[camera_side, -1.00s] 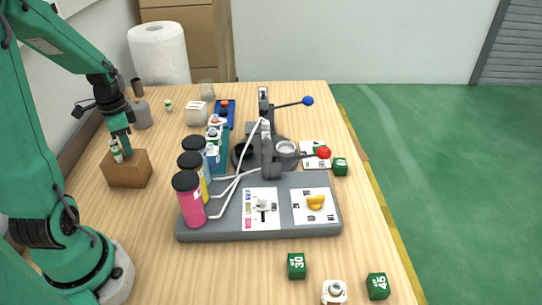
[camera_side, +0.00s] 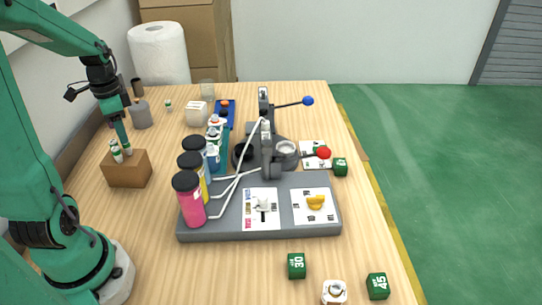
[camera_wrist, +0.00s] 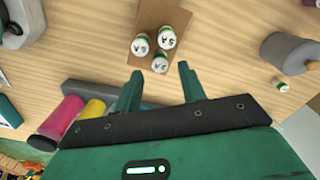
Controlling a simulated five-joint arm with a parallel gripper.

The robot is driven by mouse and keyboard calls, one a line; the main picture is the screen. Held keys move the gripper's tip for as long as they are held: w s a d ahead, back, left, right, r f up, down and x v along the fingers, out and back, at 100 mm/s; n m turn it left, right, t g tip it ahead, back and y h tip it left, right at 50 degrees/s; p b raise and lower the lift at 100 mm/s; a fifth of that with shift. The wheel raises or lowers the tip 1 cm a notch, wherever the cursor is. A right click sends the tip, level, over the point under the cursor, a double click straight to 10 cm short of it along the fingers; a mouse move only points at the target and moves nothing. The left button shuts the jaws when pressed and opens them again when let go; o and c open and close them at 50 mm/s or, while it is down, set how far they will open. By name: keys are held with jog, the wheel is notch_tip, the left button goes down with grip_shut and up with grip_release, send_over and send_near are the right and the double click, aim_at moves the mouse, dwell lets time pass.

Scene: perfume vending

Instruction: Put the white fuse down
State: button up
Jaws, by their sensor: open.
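A brown block (camera_side: 127,173) stands on the table at the left in the side view. Three white fuses with green bands stand in it, clustered in the wrist view: one on the left (camera_wrist: 140,45), one on the right (camera_wrist: 168,37), one nearest my gripper (camera_wrist: 160,64). Fuses also show on the block in the side view (camera_side: 116,154). I cannot tell which is the task's fuse. My gripper (camera_wrist: 160,71) is open, its fingers apart with nothing held between them. In the side view my gripper (camera_side: 122,137) is just above the block, partly covering the fuses.
A grey cylinder (camera_side: 141,115) and a small loose fuse-like piece (camera_side: 168,105) stand behind the block. Pink (camera_side: 190,202), yellow and blue bottles stand on a grey base (camera_side: 260,235) to the right. Bare table lies between block and bottles.

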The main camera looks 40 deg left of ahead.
notch_tip(320, 180, up, 8)
jog(key=shift+f, duration=0.2)
jog(key=shift+d, duration=0.1)
dwell(0.6)
jog(key=d+r+n+t, duration=0.1)
jog(key=d+t, duration=0.1)
jog(key=d, duration=0.9)
jog(key=s+d+r+n+t, duration=0.1)
jog(key=d+r+n+t, duration=0.1)
jog(key=d, duration=0.9)
jog(key=shift+s+d+n+t, duration=0.25)
jog(key=shift+d+n+t, duration=0.1)
jog(key=shift+t, duration=0.45)
